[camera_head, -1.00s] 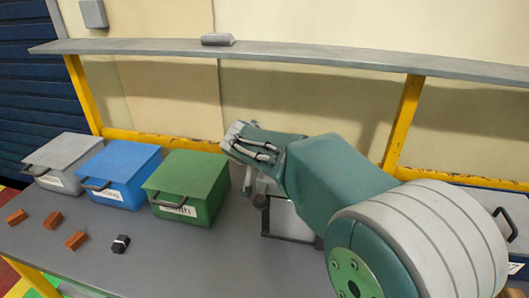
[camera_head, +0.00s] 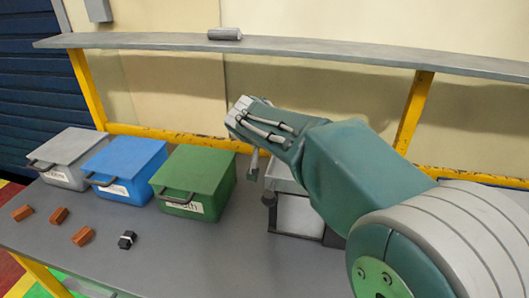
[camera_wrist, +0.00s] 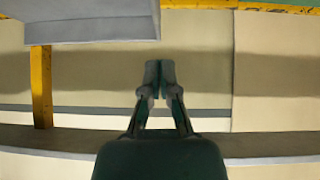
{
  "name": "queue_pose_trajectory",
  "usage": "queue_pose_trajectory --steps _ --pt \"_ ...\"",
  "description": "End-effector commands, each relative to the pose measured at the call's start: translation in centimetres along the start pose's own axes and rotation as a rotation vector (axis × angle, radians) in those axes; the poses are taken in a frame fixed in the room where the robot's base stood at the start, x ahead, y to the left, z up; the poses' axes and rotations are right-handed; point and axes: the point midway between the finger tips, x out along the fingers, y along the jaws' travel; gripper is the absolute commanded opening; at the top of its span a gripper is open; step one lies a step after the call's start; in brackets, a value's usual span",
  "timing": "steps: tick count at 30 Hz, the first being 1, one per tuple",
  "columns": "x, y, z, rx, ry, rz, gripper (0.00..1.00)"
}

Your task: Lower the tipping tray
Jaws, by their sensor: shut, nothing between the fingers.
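A pale grey box-like unit with a dark frame (camera_head: 298,214), which appears to be the tipping tray, stands on the table right of the green box. My arm hides much of its upper part, and I cannot tell its tilt. My gripper (camera_wrist: 160,72) is shut and empty in the wrist view, its two fingertips together before the beige wall. In the head view my forearm is above the unit, and the fingers are not clear. A grey flat panel (camera_wrist: 90,22) fills the upper left of the wrist view; I cannot tell whether it is the tray.
Grey (camera_head: 68,157), blue (camera_head: 127,165) and green (camera_head: 193,182) lidded boxes stand in a row at left. Several small brown blocks (camera_head: 82,236) and a black-and-white piece (camera_head: 127,240) lie before them. A grey shelf (camera_head: 300,50) on yellow posts (camera_head: 412,112) runs behind.

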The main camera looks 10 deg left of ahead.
Motion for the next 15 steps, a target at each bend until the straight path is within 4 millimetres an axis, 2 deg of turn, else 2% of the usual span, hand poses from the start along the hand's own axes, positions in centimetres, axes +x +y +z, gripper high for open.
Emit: queue_pose_trajectory --steps 3,9,15 --pt "-2.9 0.0 0.0 -0.002 0.004 -0.006 0.00" --pt "-6.8 0.3 -0.1 0.000 0.004 -0.008 0.00" --pt "-8.9 0.1 0.0 -0.003 0.003 -0.004 0.00"
